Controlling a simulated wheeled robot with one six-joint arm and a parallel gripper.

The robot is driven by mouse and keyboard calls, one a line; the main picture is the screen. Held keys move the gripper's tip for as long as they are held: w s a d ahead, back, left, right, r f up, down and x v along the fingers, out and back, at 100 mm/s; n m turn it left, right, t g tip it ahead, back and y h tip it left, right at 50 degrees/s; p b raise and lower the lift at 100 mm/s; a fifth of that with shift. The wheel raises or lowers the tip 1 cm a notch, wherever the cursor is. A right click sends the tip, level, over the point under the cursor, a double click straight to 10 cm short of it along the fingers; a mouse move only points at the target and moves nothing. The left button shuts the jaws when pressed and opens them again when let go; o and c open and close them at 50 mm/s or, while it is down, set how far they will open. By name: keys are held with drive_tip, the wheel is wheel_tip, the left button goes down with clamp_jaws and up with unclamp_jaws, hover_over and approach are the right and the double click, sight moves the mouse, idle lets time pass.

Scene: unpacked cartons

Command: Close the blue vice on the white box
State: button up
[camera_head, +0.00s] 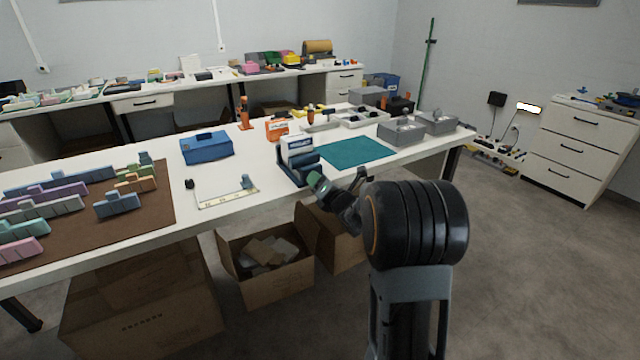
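The blue vice (286,172) stands near the front edge of the white table, at the middle of the picture. The white box (299,146), with a dark blue band, stands upright at the vice, between its dark blue parts. From this angle I cannot tell whether the jaws touch it. My gripper (346,188) is just right of and in front of the vice, by the table's front edge. It is small and partly hidden by my own arm, so its finger opening and any contact with the vice are unclear.
A teal mat (356,152) lies right of the vice, with grey lidded boxes (401,131) beyond it. A blue case (206,147) and a measuring tool (227,196) are to the left. Open cartons (267,289) stand on the floor below the table's front edge.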

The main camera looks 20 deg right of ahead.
drive_tip(key=c, duration=0.6)
drive_tip(key=shift+m+b, duration=0.35)
drive_tip(key=shift+m, duration=0.05)
drive_tip(key=n+p, duration=0.8)
drive_tip(key=n, duration=2.5)
drive_tip(key=shift+a+f, duration=0.1)
idle(0.5)
